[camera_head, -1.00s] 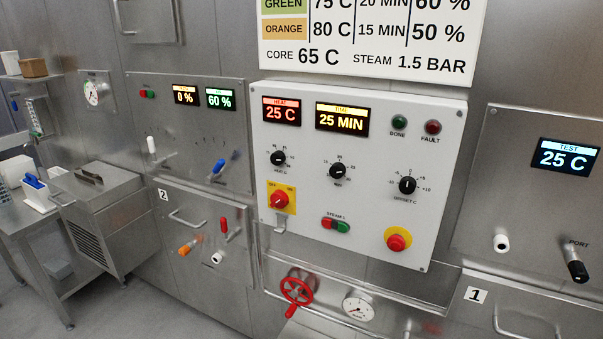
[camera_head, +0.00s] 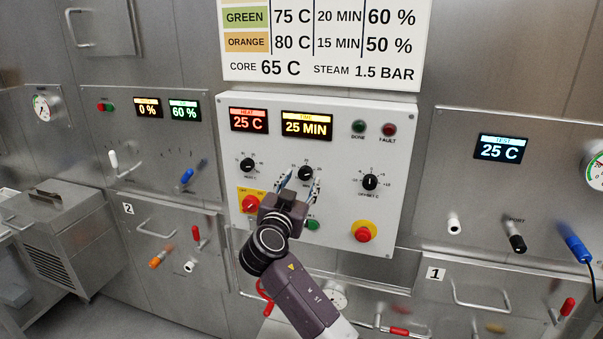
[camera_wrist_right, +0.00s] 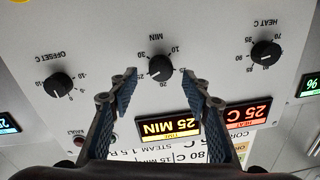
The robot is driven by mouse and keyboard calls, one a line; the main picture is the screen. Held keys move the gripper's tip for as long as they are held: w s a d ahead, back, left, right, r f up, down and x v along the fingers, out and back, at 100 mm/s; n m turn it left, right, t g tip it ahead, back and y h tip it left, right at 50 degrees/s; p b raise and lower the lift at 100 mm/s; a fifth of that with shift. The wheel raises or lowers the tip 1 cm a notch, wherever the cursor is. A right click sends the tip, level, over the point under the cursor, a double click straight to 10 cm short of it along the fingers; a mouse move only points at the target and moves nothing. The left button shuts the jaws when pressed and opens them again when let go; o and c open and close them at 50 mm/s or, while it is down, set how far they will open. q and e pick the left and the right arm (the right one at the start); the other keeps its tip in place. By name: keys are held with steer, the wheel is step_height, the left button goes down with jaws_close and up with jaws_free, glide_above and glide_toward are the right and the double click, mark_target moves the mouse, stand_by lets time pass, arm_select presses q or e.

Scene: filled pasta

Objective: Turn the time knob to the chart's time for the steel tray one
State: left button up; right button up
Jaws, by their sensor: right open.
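The black time knob (camera_head: 306,173) is in the middle of the white control panel (camera_head: 335,225), marked MIN. It also shows in the right wrist view (camera_wrist_right: 159,67), which is upside down. The time display (camera_head: 306,124) reads 25 MIN. My right gripper (camera_head: 299,186) is in front of the panel at the knob; in the wrist view its open fingers (camera_wrist_right: 160,76) stand on either side of the knob, with gaps showing. The chart (camera_head: 322,74) shows GREEN 75 C, 20 MIN, 60 % and ORANGE 80 C, 15 MIN, 50 %; its top is cut off. My left gripper is out of view.
The heat knob (camera_head: 247,165) and offset knob (camera_head: 370,182) flank the time knob. A red switch (camera_head: 251,204) on yellow and a red button (camera_head: 363,235) sit lower on the panel.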

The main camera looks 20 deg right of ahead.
mark_target(304, 175)
steer(key=x, duration=0.2)
steer(key=shift+w+d+r+p, duration=0.1)
steer(key=shift+w+d+p, duration=0.1)
steer(key=shift+w+p, duration=0.2)
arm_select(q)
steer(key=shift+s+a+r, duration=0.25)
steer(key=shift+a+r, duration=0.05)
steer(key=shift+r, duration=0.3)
arm_select(e)
steer(key=shift+w+d, duration=0.1)
steer(key=shift+w, duration=0.05)
steer(key=c, duration=1.2)
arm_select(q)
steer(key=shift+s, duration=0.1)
arm_select(e)
steer(key=shift+o, duration=0.2)
